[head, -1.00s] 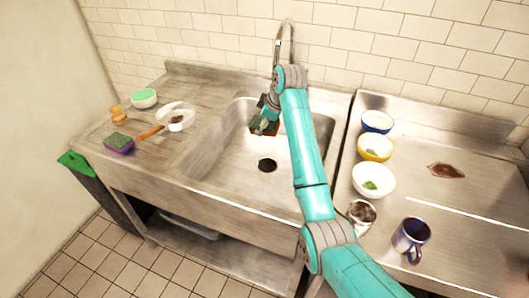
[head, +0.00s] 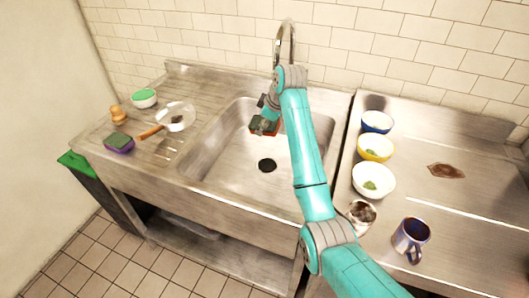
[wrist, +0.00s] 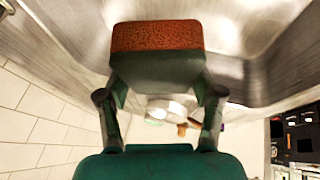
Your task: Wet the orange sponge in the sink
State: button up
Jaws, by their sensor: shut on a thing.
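My gripper (head: 264,124) is over the sink basin (head: 222,152), towards its back and below the faucet (head: 285,40). It is shut on the orange sponge (wrist: 157,36), which shows at the top of the wrist view with an orange, porous face and a dark green side. In the head view only a small reddish-orange part of the sponge (head: 271,132) shows past the gripper. Whether water is running cannot be told. The arm hides the right part of the basin.
A purple and dark green sponge (head: 119,144), a pan (head: 176,116), a green-topped bowl (head: 144,98) and a wooden object (head: 118,115) lie on the left drainboard. Several bowls, a metal cup (head: 361,214) and a blue mug (head: 410,240) stand right of the sink.

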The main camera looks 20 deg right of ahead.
aim_at(260, 119)
jog(key=shift+r, duration=0.1)
jog(key=shift+r, duration=1.9)
